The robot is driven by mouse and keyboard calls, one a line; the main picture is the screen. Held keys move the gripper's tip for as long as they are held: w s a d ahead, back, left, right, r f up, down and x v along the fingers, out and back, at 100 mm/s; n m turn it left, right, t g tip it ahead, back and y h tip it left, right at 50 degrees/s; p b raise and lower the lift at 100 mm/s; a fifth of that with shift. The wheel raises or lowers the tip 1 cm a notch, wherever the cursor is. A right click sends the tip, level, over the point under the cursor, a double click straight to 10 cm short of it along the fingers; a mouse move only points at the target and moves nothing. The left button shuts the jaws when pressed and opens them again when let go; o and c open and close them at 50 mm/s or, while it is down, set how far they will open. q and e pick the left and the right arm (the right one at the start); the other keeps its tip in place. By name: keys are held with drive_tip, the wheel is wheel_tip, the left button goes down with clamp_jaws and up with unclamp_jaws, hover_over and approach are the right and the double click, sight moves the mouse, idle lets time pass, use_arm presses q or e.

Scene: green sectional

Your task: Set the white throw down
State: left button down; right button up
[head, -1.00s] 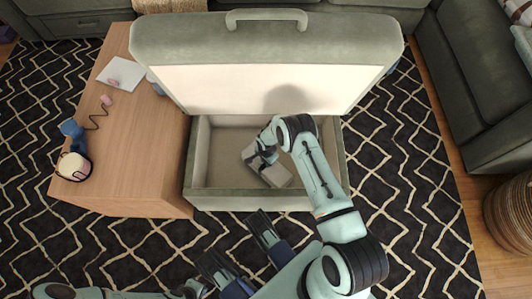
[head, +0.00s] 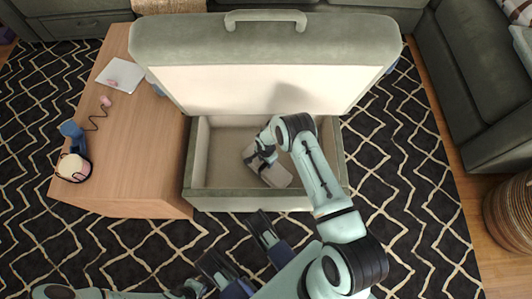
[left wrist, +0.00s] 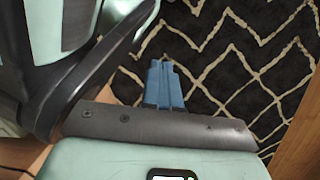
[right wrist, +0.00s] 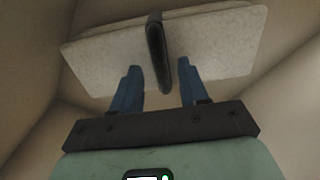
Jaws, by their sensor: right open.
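The white throw (head: 273,175) is a pale folded bundle on the floor of the open storage ottoman (head: 198,158). In the right wrist view the throw (right wrist: 215,50) lies flat-sided, with a dark strap around its middle. My right gripper (right wrist: 158,82) is open, its two blue fingers apart on either side of the strap, close to the throw. In the head view my right arm reaches down into the box and hides part of the throw. My left gripper (left wrist: 164,80) is shut and empty above the patterned rug.
The ottoman's lid (head: 265,60) stands raised behind the box. A wooden table (head: 150,150) on the left holds a blue handset (head: 72,130), a cup-like item (head: 73,168) and white paper (head: 120,74). Green sofa sections stand behind and right. Open rug lies right of the box.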

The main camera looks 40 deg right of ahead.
use_arm(q)
drive_tip(key=w+d+r+t+p, duration=0.1)
drive_tip(key=w+r+t+p, duration=0.1)
drive_tip(key=w+r, duration=0.3)
drive_tip(key=shift+w+r+m+t+p, duration=0.35)
drive_tip(key=shift+w+p, duration=0.35)
drive_tip(key=shift+w, duration=0.5)
use_arm(e)
wheel_tip(320, 180, up, 12)
drive_tip(key=shift+f, duration=0.2)
